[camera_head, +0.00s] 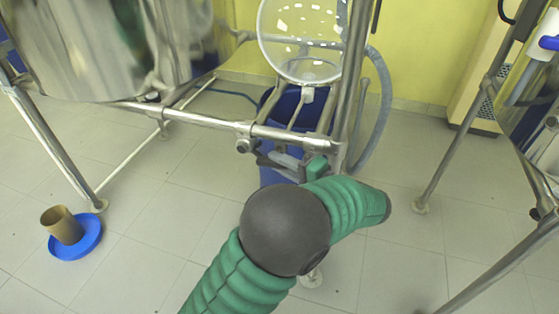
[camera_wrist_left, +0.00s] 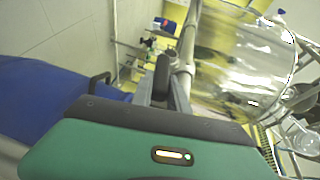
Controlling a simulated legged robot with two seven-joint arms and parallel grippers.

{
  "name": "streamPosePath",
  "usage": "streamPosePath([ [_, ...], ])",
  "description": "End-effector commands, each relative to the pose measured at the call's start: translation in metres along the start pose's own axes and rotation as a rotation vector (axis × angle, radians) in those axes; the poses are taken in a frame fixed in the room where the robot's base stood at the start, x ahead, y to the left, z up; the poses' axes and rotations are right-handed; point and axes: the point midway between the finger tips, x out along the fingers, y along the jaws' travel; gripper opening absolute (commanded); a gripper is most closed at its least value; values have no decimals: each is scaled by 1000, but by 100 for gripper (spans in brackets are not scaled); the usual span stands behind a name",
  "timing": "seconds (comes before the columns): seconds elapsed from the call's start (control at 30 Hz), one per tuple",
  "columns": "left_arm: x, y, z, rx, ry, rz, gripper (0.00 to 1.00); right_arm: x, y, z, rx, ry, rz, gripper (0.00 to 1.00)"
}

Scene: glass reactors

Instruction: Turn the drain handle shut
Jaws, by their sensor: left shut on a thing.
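My left gripper (camera_head: 283,161) reaches in under the metal frame below the glass vessel. It is shut on the drain handle, which is largely hidden between and behind the fingers. I cannot make out the handle's exact angle. In the left wrist view, my green gripper body fills the bottom, and a dark upright piece with grey metal around it (camera_wrist_left: 162,80) stands just beyond it. The glass vessel (camera_head: 301,40) is clear, with its outlet above the gripper. My right gripper is not in view.
A metal crossbar (camera_head: 200,117) runs just above the gripper, and an upright post (camera_head: 350,80) stands close to its right. A blue bin (camera_head: 285,105) is behind. A blue dish (camera_head: 75,238) with a brown cup (camera_head: 62,226) is on the floor at left.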

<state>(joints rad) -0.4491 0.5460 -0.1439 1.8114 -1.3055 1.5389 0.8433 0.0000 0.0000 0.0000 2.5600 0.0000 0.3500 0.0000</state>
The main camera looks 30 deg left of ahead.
Motion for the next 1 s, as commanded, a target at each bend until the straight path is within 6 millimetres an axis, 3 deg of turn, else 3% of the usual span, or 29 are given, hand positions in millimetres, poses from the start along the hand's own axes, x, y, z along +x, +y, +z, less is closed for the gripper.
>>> streamPosePath([
  [0.33, -1, 7, 1, 60, 1, -125, 0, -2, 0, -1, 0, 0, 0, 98],
  [0.87, -1, 9, 1, 71, 1, -144, 0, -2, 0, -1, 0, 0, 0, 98],
  [0.9, -1, 9, 1, 71, 1, -144, 24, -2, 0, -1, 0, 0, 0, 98],
  [1.0, -1, 8, 1, 70, 1, -146, 37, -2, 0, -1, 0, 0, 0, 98],
])
